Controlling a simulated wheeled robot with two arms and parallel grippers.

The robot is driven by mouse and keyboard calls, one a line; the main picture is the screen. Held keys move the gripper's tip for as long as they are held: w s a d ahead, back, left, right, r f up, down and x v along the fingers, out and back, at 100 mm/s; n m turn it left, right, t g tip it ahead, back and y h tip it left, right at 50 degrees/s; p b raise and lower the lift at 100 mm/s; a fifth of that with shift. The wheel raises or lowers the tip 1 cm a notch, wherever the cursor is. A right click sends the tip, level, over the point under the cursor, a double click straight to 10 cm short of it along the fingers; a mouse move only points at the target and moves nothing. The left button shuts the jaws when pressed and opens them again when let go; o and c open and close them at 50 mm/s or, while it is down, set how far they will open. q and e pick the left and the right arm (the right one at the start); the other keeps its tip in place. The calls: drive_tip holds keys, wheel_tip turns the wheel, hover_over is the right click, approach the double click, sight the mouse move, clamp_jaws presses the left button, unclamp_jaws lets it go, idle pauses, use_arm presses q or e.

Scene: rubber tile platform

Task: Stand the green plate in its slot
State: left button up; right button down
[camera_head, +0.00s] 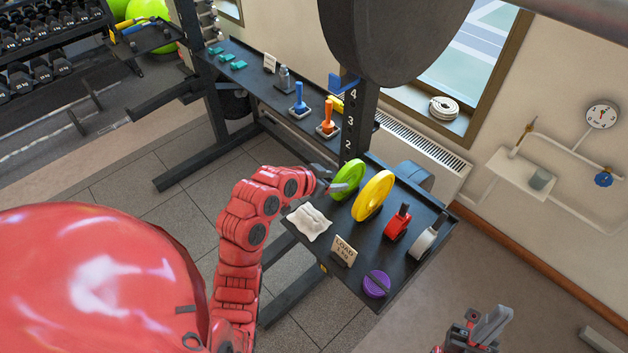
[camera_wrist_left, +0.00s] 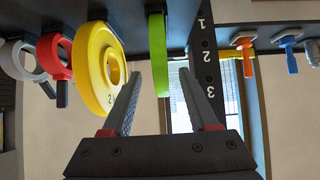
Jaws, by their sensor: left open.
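The green plate (camera_head: 349,178) stands on edge on the black shelf (camera_head: 415,270), beside the yellow plate (camera_head: 373,196). Whether its lower edge sits in a slot is hidden. My left gripper (camera_head: 329,187) is open at the near side of the green plate. In the left wrist view, the green plate (camera_wrist_left: 158,55) shows edge-on, in line with the gap between the open fingers (camera_wrist_left: 160,98). The yellow plate (camera_wrist_left: 98,68) is close by the left finger there. My right gripper (camera_head: 484,325) is at the lower right, away from the shelf; its opening is unclear.
A red weight (camera_head: 397,222) and a grey one (camera_head: 427,238) stand right of the yellow plate. A purple disc (camera_head: 376,284), a sign (camera_head: 343,251) and a white cloth (camera_head: 309,222) are along the near edge. A numbered black post (camera_head: 359,125) rises behind the green plate.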

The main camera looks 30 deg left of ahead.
use_arm(q)
drive_tip(key=p+v, duration=1.3)
drive_tip(key=v, duration=0.3)
drive_tip(key=shift+s+r, duration=0.15)
drive_tip(key=shift+r, duration=0.1)
